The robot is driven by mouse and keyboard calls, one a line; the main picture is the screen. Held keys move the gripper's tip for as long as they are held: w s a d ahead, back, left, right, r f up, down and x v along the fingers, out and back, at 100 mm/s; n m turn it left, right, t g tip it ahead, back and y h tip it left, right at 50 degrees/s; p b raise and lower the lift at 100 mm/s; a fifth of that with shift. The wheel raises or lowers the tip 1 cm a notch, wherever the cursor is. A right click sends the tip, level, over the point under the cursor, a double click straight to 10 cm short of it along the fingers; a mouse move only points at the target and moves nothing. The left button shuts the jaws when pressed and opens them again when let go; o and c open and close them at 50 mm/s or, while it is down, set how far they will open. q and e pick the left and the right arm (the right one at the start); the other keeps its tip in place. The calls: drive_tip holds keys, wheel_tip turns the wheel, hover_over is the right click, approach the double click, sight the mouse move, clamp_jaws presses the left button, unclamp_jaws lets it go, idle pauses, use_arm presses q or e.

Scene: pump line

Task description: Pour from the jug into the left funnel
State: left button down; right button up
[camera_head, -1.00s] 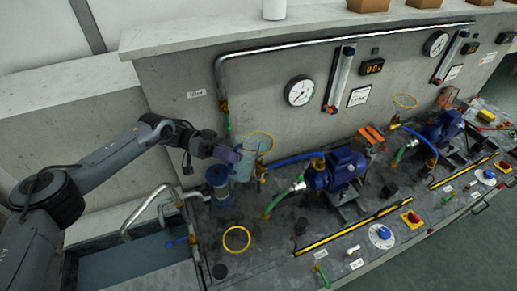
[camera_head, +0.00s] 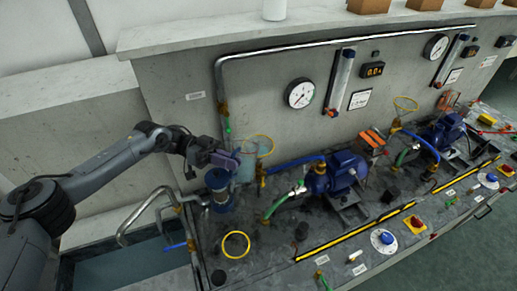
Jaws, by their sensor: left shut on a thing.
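My left gripper (camera_head: 225,159) reaches in from the left, at the back left of the bench. It is shut on the jug (camera_head: 246,168), a clear bluish vessel partly hidden behind the fingers. The left funnel (camera_head: 262,137) has a yellow rim and stands just right of the jug, close to the back wall. The jug and funnel overlap in this view, so I cannot tell if they touch or if liquid is flowing. My right gripper is not in view.
A blue cylinder (camera_head: 219,188) stands just below the gripper. A yellow ring (camera_head: 236,244) lies in front. A blue pump (camera_head: 340,172) with hoses stands to the right. A steel pipe (camera_head: 340,42) and a gauge (camera_head: 299,92) are on the back wall.

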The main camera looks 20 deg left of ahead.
use_arm(q)
wheel_tip(320, 180, up, 7)
drive_tip(key=p, duration=0.3)
drive_tip(key=shift+p, duration=0.4)
drive_tip(key=shift+f, duration=0.15)
drive_tip(key=m+b, duration=0.3)
drive_tip(key=shift+m, duration=0.4)
drive_tip(key=shift+w, duration=0.1)
idle(0.6)
